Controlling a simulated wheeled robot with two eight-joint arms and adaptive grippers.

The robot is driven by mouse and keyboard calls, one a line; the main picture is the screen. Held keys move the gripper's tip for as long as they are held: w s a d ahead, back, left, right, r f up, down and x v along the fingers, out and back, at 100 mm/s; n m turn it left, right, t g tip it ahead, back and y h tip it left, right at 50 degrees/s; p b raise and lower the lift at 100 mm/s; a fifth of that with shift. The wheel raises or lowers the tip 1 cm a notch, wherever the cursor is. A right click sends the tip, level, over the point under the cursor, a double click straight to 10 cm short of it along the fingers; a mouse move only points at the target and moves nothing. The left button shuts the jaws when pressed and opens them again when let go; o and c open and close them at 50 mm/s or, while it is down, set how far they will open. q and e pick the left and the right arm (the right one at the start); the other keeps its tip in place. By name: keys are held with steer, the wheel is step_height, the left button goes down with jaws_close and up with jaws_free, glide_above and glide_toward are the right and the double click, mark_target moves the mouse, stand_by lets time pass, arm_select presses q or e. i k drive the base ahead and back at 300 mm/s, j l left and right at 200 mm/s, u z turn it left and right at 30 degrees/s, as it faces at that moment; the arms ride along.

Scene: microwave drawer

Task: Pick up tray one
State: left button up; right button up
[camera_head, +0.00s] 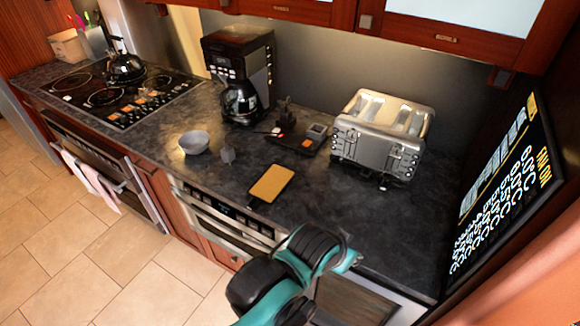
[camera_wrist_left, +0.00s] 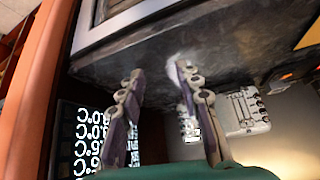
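A flat rectangular piece with a yellow-orange top and dark rim (camera_head: 270,183) lies on the counter near its front edge. It looks like a tray, but I see no label naming it tray one. A yellow corner (camera_wrist_left: 308,38), perhaps the same piece, shows at the upper right of the left wrist view. My left gripper (camera_wrist_left: 160,72) is open, with a gap between its two fingers and nothing held. Its fingertips point toward the dark counter edge, apart from the yellow piece. In the head view only a teal and black arm shows at the bottom; its fingers are hidden. My right gripper is not in view.
A toaster (camera_head: 381,137), a coffee maker (camera_head: 238,75) and a small bowl (camera_head: 194,142) stand on the counter. A black screen (camera_head: 500,180) stands at the right. A pale-framed brown panel or drawer (camera_head: 350,300) shows below the counter. Counter right of the yellow piece is clear.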

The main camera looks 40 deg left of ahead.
mark_target(272, 183)
steer(key=u, duration=1.7)
